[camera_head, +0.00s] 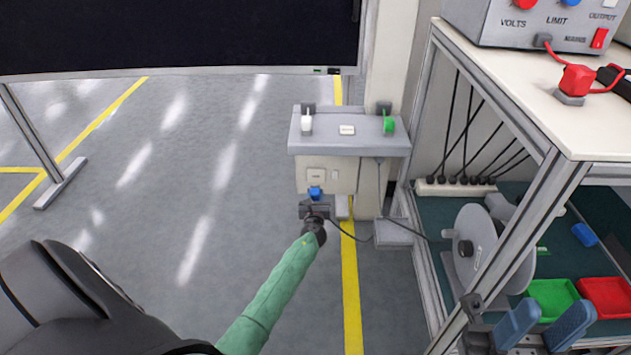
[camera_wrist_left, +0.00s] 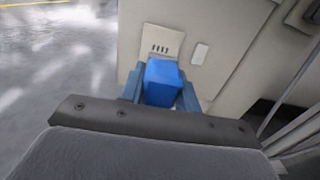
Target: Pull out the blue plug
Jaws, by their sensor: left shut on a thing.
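The blue plug (camera_head: 315,191) is at the front of the pale cabinet (camera_head: 370,190), just below a light socket plate (camera_head: 316,175). My left gripper (camera_head: 315,203) is shut on it. In the left wrist view, the blue plug (camera_wrist_left: 163,82) sits between the two blue fingers of my left gripper (camera_wrist_left: 161,92), in front of the slotted plate (camera_wrist_left: 160,47). The plug hides its own front end, so I cannot tell whether it touches the plate. My right gripper (camera_head: 545,322) is at the lower right, with its blue fingers apart and nothing seen between them.
A dark cable (camera_head: 350,235) runs from near the plug toward the grey reel (camera_head: 478,250) on the trolley shelf. Green (camera_head: 552,297) and red (camera_head: 605,294) trays lie there. The trolley frame (camera_head: 425,270) stands to the right.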

